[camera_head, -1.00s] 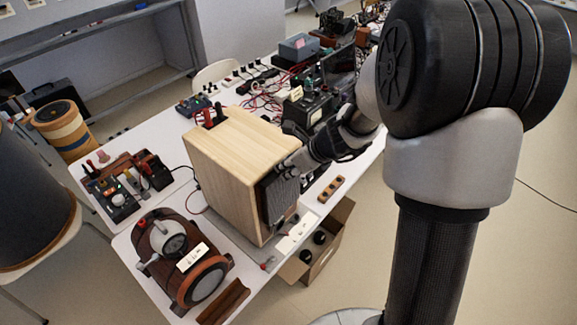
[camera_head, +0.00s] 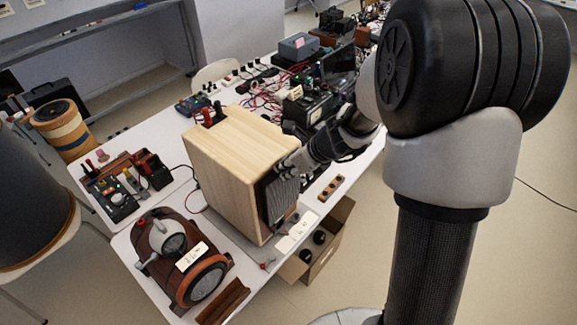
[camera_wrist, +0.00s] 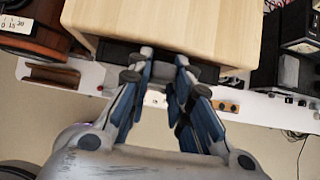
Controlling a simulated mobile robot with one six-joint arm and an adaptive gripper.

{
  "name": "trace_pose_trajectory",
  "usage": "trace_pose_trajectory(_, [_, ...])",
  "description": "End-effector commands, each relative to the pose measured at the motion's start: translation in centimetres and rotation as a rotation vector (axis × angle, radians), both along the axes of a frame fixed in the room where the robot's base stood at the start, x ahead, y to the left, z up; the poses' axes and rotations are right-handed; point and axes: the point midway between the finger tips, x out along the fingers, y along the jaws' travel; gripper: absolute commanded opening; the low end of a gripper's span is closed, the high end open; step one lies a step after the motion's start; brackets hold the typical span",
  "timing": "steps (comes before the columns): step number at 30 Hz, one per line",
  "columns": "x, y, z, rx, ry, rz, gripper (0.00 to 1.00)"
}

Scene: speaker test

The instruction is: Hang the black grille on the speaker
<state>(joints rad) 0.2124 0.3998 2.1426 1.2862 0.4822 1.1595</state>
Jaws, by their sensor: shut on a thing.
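The speaker (camera_head: 220,165) is a pale wooden box standing upright on the white table; its top also shows in the wrist view (camera_wrist: 170,25). The black grille (camera_head: 283,196) is at the speaker's right-hand face in the head view, upright and close against it. I cannot tell whether it touches or is seated there. My gripper (camera_head: 290,165) is shut on the grille's upper part. In the wrist view my gripper's fingers (camera_wrist: 165,70) are at the speaker's top front edge, and a dark strip of the grille (camera_wrist: 116,53) shows beside them. The grille's lower part is partly hidden there.
A brown round device (camera_head: 175,255) stands left of the speaker. An open cardboard box (camera_head: 322,255) with dark round things is below the table edge. A small wooden strip (camera_head: 331,187) and dark instruments lie right of the speaker.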

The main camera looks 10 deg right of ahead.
Motion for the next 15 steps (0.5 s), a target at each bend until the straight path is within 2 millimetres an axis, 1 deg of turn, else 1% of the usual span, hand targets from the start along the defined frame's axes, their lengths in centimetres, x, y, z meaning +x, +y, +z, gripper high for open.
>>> trace_pose_trajectory(15, [0.01,0.00,-0.55,0.000,0.000,0.000,0.00])
